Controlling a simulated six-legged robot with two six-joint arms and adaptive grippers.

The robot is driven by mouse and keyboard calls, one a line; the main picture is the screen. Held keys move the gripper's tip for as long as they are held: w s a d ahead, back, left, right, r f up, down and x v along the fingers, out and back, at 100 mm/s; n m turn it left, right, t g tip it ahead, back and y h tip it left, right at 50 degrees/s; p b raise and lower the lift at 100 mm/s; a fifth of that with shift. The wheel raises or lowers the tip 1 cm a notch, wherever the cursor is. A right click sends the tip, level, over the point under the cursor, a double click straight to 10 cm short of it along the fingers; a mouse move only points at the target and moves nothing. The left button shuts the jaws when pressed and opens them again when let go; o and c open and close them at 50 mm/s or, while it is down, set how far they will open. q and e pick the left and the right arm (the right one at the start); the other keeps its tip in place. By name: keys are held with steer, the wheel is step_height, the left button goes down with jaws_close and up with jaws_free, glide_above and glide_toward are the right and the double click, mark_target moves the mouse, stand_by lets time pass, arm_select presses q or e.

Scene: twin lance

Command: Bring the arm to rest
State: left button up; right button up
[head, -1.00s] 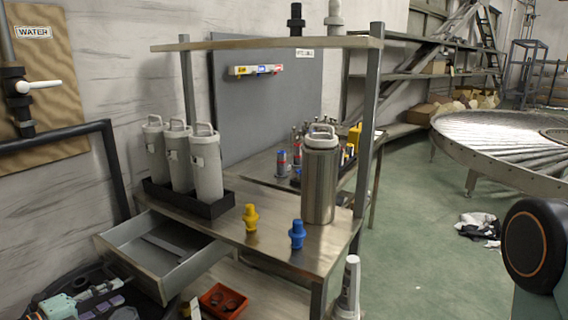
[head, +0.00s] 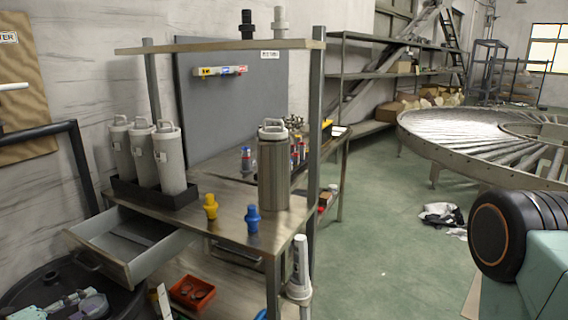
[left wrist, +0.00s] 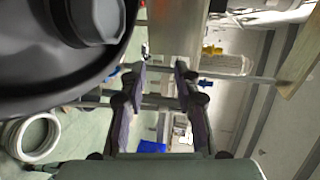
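My left gripper (head: 72,308) shows partly at the bottom left corner of the head view, low beside the workbench and below the open drawer (head: 125,240). The frame edge cuts it off. In the left wrist view its two dark fingers (left wrist: 160,72) stand apart with nothing held between them. A dark rounded body (left wrist: 60,50) fills the upper left of that view, close to the fingers. My right gripper is not in view; a teal and black link of mine shows at the right edge of the head view.
The bench holds grey canisters (head: 168,165), a steel canister (head: 273,175), a yellow fitting (head: 210,206) and a blue fitting (head: 252,219). A red tray (head: 192,292) sits below. A roller table (head: 450,150) stands right; green floor (head: 385,240) between is mostly clear.

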arm_select(q)
steer(key=s+d+f+n+g, duration=0.2)
steer(key=d+f+n, duration=0.15)
steer(key=d, duration=0.35)
steer(key=s+d+f+n+g+y, duration=0.1)
steer(key=d+f+n+g, duration=0.15)
steer(key=d+n, duration=0.35)
steer(key=s+d+f+n+g, duration=0.1)
steer(key=s+d+f+n, duration=0.2)
steer(key=d, duration=0.5)
steer(key=s+d+f+n+g+y, duration=0.1)
steer(key=s+d+f+n+g, duration=0.15)
steer(key=s, duration=0.45)
steer(key=s+d+f+n+g+y, duration=0.1)
steer(key=s+d+f+n+g, duration=0.15)
steer(key=s, duration=0.35)
steer(key=s+n+g+y, duration=0.2)
steer(key=s+n+g, duration=0.2)
steer(key=s, duration=1)
steer(key=shift+a+f+n+y, duration=0.2)
steer(key=shift+n+y, duration=0.2)
steer(key=shift+n, duration=0.35)
steer(key=shift+a, duration=0.1)
